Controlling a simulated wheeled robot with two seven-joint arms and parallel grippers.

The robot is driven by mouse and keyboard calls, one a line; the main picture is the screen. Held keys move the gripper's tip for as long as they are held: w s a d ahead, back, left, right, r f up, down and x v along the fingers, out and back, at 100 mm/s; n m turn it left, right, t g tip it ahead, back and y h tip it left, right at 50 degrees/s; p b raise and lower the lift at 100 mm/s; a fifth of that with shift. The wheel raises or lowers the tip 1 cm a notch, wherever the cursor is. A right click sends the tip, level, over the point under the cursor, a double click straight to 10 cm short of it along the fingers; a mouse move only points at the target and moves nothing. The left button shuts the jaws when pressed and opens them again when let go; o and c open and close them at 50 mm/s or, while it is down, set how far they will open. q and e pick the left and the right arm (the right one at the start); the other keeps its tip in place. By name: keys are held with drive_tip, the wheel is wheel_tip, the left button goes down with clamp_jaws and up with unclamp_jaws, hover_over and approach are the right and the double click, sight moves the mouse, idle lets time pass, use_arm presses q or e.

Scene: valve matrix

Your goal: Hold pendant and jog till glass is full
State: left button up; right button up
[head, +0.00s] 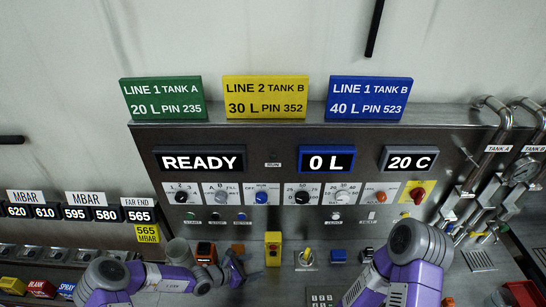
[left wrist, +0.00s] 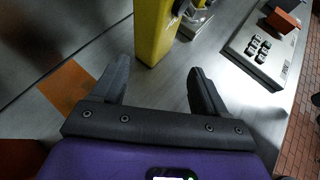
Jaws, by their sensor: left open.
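The yellow pendant (head: 273,249) stands upright on the console ledge in the head view, with a dark button on its front. In the left wrist view its yellow body (left wrist: 155,32) is just beyond my fingertips, and its top is cut off. My left gripper (head: 243,268) is left of the pendant, open and empty; its two fingers (left wrist: 160,82) are spread apart in the left wrist view. My right arm comes in at lower right, but its gripper is not visible. The blue-framed display (head: 326,160) reads 0 L.
Displays read READY (head: 199,161) and 20 C (head: 409,159). Below them is a row of knobs (head: 263,196). A yellow-handled switch (head: 305,257) and a keypad (head: 322,298) are right of the pendant. In the wrist view, a keypad panel (left wrist: 262,50) lies to the right.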

sight(267, 261)
use_arm(q)
drive_tip(key=shift+w+f, duration=0.1)
drive_tip(key=shift+w, duration=0.25)
use_arm(e)
drive_tip(key=shift+w, duration=0.15)
use_arm(q)
drive_tip(key=shift+w+d+f, duration=0.15)
drive_tip(key=shift+w+d, duration=0.05)
drive_tip(key=b+x, duration=0.1)
drive_tip(key=x, duration=0.6)
drive_tip(key=shift+d+f, duration=0.25)
drive_tip(key=shift+d, duration=0.05)
use_arm(e)
drive_tip(key=shift+f, duration=0.6)
use_arm(q)
drive_tip(key=shift+w+d+f+b, duration=0.2)
drive_tip(key=shift+w+d+b, duration=0.1)
drive_tip(key=shift+w+d, duration=0.15)
use_arm(e)
drive_tip(key=shift+f, duration=0.2)
use_arm(q)
clamp_jaws()
drive_tip(key=shift+s, duration=0.1)
use_arm(e)
drive_tip(key=shift+a, duration=0.1)
